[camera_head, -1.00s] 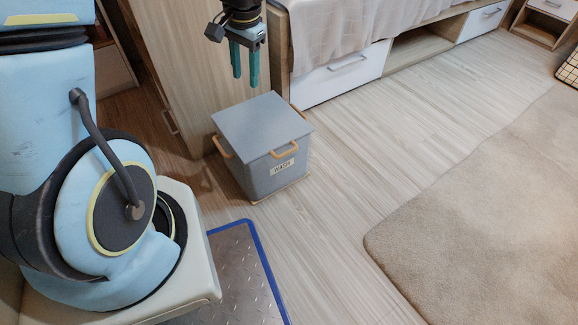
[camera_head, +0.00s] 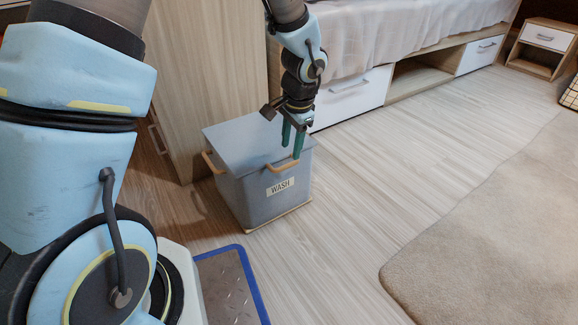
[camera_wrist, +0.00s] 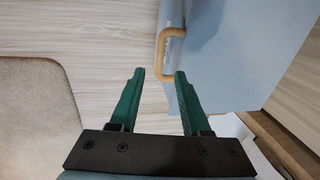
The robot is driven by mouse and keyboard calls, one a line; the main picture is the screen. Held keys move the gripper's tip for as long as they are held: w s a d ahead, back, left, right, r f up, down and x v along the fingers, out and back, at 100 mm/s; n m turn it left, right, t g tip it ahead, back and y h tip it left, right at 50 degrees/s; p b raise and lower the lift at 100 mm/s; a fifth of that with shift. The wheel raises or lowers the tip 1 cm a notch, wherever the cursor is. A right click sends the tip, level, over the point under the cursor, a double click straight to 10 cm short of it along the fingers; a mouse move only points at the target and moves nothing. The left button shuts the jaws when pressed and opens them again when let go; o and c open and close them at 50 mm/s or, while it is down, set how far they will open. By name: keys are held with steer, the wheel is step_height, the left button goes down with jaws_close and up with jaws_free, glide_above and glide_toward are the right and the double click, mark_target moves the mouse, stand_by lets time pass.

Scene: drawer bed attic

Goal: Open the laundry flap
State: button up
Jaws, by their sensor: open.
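The laundry box (camera_head: 250,198) is a grey-blue bin with a "WASH" label (camera_head: 280,187) on its front. Its flat lid, the laundry flap (camera_head: 235,140), lies shut on top. A tan handle (camera_head: 283,166) is on the front near the lid edge, and another tan handle (camera_head: 211,162) is on the left side. My gripper (camera_head: 291,150) points down at the right front edge of the box, close to the front handle. In the wrist view, my open green fingers (camera_wrist: 160,72) have empty space between them, and a tan handle (camera_wrist: 167,48) shows just beyond the fingertips. Whether they touch the box is unclear.
A wooden cabinet (camera_head: 200,80) stands behind the box on the left. A bed with a white drawer (camera_head: 352,98) is behind on the right. Bare floor (camera_head: 360,180) lies right of the box, with a beige rug (camera_head: 500,230) beyond it.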

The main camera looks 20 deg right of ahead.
mark_target(288, 164)
steer(key=f, duration=0.2)
steer(key=f+b, duration=0.1)
steer(key=w+f+b, duration=0.1)
steer(key=f, duration=0.1)
steer(key=shift+a+f, duration=0.15)
steer(key=shift+f, duration=0.15)
steer(key=shift+c, duration=0.3)
jaws_close()
stand_by(0.8)
